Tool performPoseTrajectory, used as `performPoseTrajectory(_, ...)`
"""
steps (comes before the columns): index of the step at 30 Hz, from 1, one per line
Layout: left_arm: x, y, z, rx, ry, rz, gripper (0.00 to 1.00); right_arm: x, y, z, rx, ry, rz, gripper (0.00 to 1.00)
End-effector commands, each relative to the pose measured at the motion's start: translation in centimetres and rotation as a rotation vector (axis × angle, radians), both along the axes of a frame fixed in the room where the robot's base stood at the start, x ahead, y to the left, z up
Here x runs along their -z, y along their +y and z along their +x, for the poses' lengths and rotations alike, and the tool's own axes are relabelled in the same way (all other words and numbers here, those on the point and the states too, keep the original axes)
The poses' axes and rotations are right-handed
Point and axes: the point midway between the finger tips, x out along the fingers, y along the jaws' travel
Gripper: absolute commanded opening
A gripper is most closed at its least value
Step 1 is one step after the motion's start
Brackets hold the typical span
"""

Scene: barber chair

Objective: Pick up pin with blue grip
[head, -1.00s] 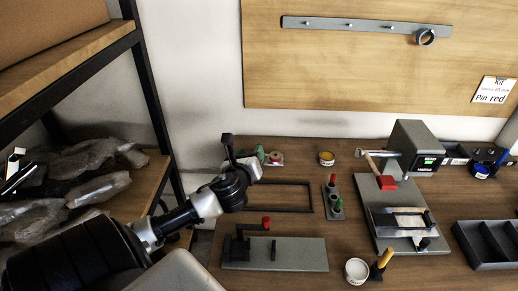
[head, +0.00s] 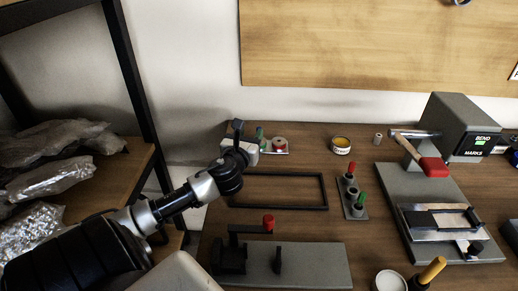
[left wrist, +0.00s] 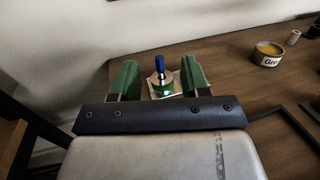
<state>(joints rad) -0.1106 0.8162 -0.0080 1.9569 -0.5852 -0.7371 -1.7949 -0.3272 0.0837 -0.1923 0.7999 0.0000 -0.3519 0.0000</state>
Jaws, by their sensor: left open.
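The pin with the blue grip (left wrist: 160,66) shows in the left wrist view, standing upright in a small round holder with a green band (left wrist: 162,84). I cannot make out the blue grip in the head view. My left gripper (head: 262,141) is at the back left of the bench, with green fingers. In the left wrist view its two fingers (left wrist: 158,64) are spread wide, one on each side of the pin in the picture, with nothing held. How far the pin lies from the fingertips is hard to tell. My right gripper is not in view.
Near the left gripper is a small tray with a reddish disc (head: 280,143). A black frame (head: 325,190), a stand with red and green grips (head: 357,209), a yellow-topped tin (head: 341,145) and a bending device (head: 450,125) share the bench. Wrapped bags (head: 50,180) fill the left shelf.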

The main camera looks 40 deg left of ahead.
Motion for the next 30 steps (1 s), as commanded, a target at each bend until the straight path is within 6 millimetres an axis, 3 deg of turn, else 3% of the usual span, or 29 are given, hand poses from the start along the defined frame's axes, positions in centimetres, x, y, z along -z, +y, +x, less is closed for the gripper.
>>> performPoseTrajectory(1,3.0,0.0,0.0,0.0,0.0,-0.001,0.46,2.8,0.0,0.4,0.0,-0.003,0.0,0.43)
performPoseTrajectory(7,5.8,0.0,0.0,0.0,0.0,-0.001,0.46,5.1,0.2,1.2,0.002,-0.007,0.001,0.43)
performPoseTrajectory(11,6.1,0.1,0.2,0.0,-0.001,-0.002,0.46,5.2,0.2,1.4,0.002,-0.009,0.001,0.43)
performPoseTrajectory(21,5.9,2.1,4.4,-0.002,-0.002,-0.004,0.46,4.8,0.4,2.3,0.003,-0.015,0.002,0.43)
performPoseTrajectory(30,5.6,3.6,6.7,-0.002,-0.003,-0.004,0.46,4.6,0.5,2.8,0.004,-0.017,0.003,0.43)
